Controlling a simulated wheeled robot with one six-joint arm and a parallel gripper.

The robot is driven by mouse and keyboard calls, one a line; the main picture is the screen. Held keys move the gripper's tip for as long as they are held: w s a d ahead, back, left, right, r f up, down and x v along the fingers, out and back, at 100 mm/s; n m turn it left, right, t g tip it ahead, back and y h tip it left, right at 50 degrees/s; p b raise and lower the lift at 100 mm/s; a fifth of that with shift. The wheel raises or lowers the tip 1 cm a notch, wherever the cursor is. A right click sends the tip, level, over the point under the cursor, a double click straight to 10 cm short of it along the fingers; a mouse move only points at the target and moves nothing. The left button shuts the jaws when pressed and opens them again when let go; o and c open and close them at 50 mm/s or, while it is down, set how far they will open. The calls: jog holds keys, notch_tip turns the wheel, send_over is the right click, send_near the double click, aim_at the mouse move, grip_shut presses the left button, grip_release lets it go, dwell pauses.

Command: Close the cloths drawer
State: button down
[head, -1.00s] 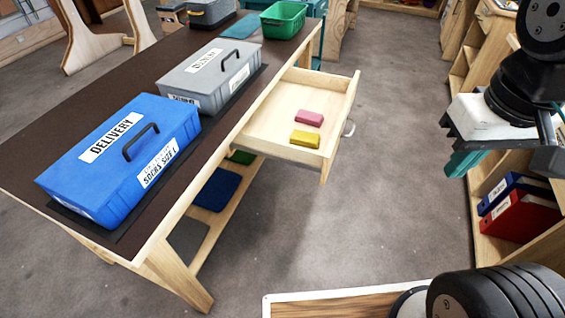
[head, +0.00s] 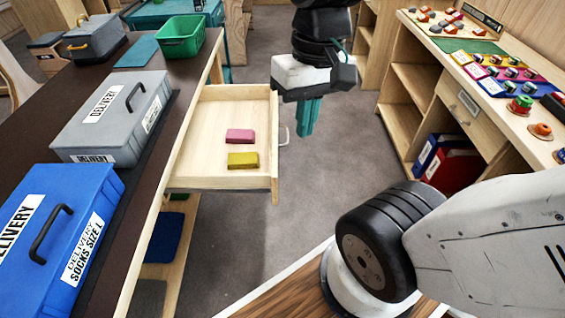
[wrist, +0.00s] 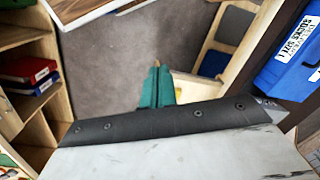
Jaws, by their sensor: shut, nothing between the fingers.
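The cloths drawer (head: 205,183) is pulled out from the right side of the dark-topped table in the head view. A pink cloth (head: 240,136) and a yellow cloth (head: 243,160) lie inside it. Its metal handle (head: 284,137) is on the front panel. My gripper (head: 304,132) points down just to the right of the drawer front, near the handle. Its teal fingers are shut and empty. Whether they touch the handle I cannot tell. The fingers also show in the wrist view (wrist: 157,88), with part of light wood just beyond their tips.
On the table (head: 122,75) stand a blue delivery box (head: 75,225), a grey delivery box (head: 135,125) and a green basket (head: 182,36). A wooden shelf unit (head: 420,100) with binders stands at right. Open grey floor (head: 330,150) lies between.

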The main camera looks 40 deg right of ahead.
jog(key=w+d+f+m+g+y, duration=0.1)
jog(key=w+d+f+m+y, duration=1)
jog(key=w+f, duration=0.35)
jog(key=d+f+m+t+y, duration=0.1)
jog(key=d+f+m+t, duration=0.3)
jog(key=f, duration=0.4)
jog(key=s+d+f+m+t+y, duration=0.1)
jog(key=d+f+m+t, duration=0.25)
jog(key=f, duration=0.45)
jog(key=d+f+m+t+y, duration=0.1)
jog(key=d+f+m+t, duration=0.35)
jog(key=f, duration=0.45)
jog(key=x, duration=1.3)
jog(key=shift+a+m+g, duration=0.3)
jog(key=shift+a+g, duration=0.1)
jog(key=shift+a, duration=0.1)
jog(key=shift+s, duration=0.1)
